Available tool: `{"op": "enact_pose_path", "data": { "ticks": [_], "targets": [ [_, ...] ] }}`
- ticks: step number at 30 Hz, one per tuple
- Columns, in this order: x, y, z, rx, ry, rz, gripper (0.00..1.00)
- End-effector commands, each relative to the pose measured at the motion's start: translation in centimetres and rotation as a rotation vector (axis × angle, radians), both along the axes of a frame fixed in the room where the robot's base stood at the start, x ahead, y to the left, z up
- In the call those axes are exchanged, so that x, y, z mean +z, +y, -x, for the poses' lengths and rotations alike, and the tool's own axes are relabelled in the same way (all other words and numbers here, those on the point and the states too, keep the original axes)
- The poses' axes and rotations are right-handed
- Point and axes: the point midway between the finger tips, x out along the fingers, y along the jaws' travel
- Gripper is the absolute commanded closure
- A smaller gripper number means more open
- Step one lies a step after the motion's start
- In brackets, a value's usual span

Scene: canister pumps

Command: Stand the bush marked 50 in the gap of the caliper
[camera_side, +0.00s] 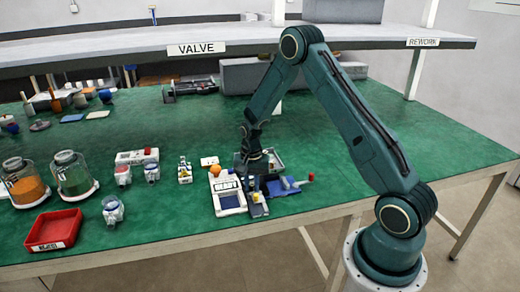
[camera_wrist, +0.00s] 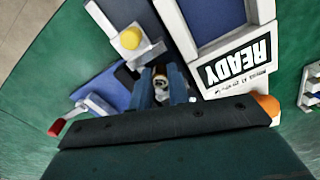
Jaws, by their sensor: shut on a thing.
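My gripper (camera_wrist: 161,88) is shut on a small pale, tan-topped ring-shaped piece, the bush (camera_wrist: 160,79). Its mark cannot be read. In the side view my gripper (camera_side: 250,168) is low over the work, beside the READY board; the bush is not clear there. A grey tool with a red knob, which may be the caliper (camera_wrist: 95,104), lies on a blue pad left of my gripper in the wrist view. It also shows right of my gripper in the side view (camera_side: 291,183). Its gap cannot be made out, partly hidden by my gripper.
The white READY board (camera_wrist: 237,65) is close to my gripper. A grey fixture with a yellow knob (camera_wrist: 130,38) stands near it.

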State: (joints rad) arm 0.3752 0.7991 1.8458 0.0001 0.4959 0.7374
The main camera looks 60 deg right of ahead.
Motion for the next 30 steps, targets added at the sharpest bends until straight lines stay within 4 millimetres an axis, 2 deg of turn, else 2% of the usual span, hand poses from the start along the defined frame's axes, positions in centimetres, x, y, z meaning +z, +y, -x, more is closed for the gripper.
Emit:
{"op": "enact_pose_path", "data": {
  "ticks": [21,22,25,30],
  "targets": [
    [-0.11,0.00,0.01,0.000,0.000,0.000,1.00],
    [-0.11,-0.01,0.02,0.000,0.000,0.000,0.77],
    [-0.11,0.00,0.01,0.000,0.000,0.000,0.58],
    [-0.11,0.00,0.01,0.001,0.000,0.000,0.58]
  ]
}}
